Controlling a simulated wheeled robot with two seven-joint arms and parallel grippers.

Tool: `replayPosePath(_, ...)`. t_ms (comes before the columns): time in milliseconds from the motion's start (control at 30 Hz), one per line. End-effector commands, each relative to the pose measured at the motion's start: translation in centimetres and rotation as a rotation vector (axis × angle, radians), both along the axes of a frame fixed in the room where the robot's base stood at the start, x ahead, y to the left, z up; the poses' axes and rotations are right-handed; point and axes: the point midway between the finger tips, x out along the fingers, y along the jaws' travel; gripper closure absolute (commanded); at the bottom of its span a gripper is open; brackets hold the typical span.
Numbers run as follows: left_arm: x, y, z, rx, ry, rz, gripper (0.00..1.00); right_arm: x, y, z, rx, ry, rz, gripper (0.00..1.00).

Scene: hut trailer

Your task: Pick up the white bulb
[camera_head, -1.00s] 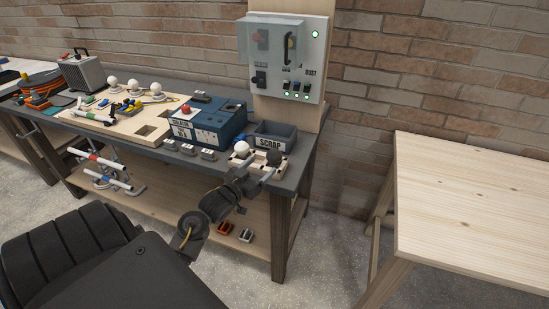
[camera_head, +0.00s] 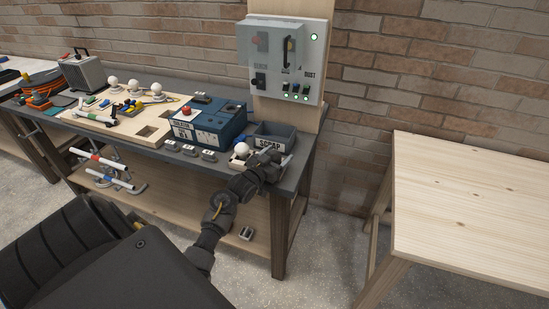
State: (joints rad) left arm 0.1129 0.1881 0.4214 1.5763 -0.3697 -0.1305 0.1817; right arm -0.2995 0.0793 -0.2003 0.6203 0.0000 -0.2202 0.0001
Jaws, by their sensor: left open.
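A white bulb (camera_head: 241,149) stands upright at the right end of the dark workbench, in front of the scrap bin. More white bulbs (camera_head: 134,83) stand on the wooden board at the bench's left, so I cannot tell by looks alone which is meant. My left gripper (camera_head: 274,156) is open, just right of the near bulb and in front of the scrap bin. It hides the spot where a dark bulb stood, and I cannot tell whether anything is between its fingers. My right gripper is not in view.
The scrap bin (camera_head: 272,134) stands close behind the gripper. A blue tester box (camera_head: 213,125) is left of the near bulb. A switch panel (camera_head: 285,60) rises behind the bench. A bare wooden table (camera_head: 470,195) stands at right.

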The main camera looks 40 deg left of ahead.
Motion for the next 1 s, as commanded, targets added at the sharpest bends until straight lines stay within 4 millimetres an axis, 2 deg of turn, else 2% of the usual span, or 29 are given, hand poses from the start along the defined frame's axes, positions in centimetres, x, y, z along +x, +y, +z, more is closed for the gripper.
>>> replayPosePath(167, 0.0, 0.0, 0.0, 0.0, 0.0, 0.0, 0.27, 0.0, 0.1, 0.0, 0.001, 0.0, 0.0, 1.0)
replayPosePath(533, 0.0, 0.0, 0.0, 0.0, -0.001, 0.0, 0.75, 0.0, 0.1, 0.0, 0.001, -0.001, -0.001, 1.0)
replayPosePath(833, 0.0, 0.0, 0.2, 0.0, -0.002, 0.0, 0.75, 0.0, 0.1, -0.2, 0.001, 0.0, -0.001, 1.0)
replayPosePath(1000, 0.0, 0.0, 1.6, 0.002, -0.005, -0.001, 0.75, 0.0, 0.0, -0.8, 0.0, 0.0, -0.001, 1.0)
